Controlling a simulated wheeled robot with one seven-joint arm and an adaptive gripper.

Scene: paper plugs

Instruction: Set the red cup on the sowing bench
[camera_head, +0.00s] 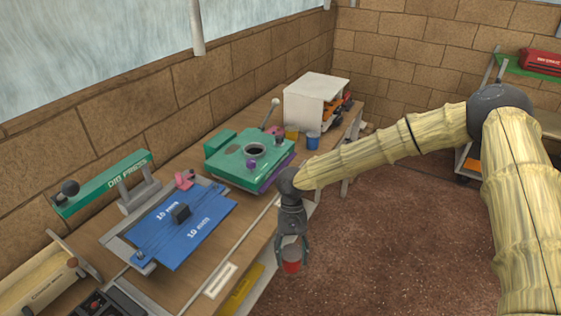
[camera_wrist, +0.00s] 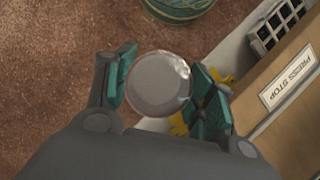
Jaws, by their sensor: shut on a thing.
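The red cup (camera_head: 291,262) is held in my gripper (camera_head: 291,252), which points down in front of the bench's edge, over the floor side. In the wrist view the cup (camera_wrist: 160,83) shows as a pale round shape between the teal pads of my gripper (camera_wrist: 162,88), with a pad on each side. What the cup holds, if anything, is unclear. The wooden bench (camera_head: 262,215) runs along the left wall, and its edge also shows in the wrist view (camera_wrist: 300,140). Whether this is the sowing bench, I cannot tell.
On the bench stand a green machine (camera_head: 235,165), a blue mat (camera_head: 190,235), a green die press (camera_head: 105,183), a white cabinet (camera_head: 305,105) and a blue cup (camera_head: 313,141). A "PRESS STOP" label (camera_wrist: 288,77) is on the bench. Open brown floor (camera_head: 400,240) lies to the right.

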